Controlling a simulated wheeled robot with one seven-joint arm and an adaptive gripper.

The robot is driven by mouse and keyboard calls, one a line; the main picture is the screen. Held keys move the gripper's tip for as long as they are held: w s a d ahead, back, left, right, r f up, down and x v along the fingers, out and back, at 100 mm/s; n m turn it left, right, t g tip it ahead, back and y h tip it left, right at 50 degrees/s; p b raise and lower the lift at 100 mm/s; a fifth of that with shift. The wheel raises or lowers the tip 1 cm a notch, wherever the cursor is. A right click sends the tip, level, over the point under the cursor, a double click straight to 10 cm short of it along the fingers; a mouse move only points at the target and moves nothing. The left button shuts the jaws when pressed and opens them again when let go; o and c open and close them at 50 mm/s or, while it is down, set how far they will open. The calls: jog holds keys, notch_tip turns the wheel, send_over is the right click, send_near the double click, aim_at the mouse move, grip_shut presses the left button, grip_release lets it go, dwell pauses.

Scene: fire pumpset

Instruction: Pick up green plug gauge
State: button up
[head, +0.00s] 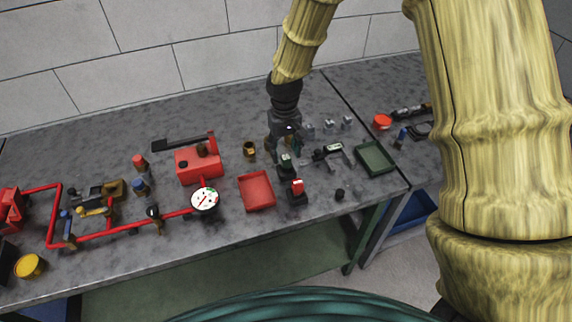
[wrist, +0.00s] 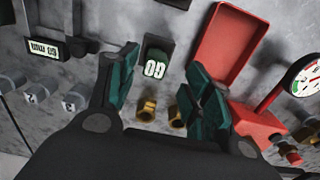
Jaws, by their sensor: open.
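The green plug gauge is a small dark green block (wrist: 156,62) with a pale label that looks like "GO". In the wrist view it lies between and a little beyond my fingertips. In the head view it appears as a small dark green piece (head: 286,160) just in front of my gripper (head: 283,142), partly hidden there. In the wrist view my gripper (wrist: 160,88) has its two teal fingers spread apart, with nothing held between them. I cannot tell the exact height of the fingers above the table.
A red tray (head: 257,191) and a red-topped black piece (head: 297,191) stand nearby. A digital caliper (head: 331,150) and a green tray (head: 375,158) are to the right. Brass fittings (wrist: 148,109) sit by the fingers. A red box (head: 198,163) and dial gauge (head: 205,200) are left.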

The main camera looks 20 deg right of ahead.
aim_at(286, 157)
jog(key=shift+w+d+f+p, duration=0.15)
jog(key=shift+f+p, duration=0.3)
jog(key=shift+f, duration=0.2)
jog(key=shift+w+d+f+p, duration=0.1)
jog(key=shift+f+p, duration=0.35)
jog(key=shift+f, duration=0.15)
jog(key=shift+f+p, duration=0.4)
jog(key=shift+f, duration=0.9)
grip_shut()
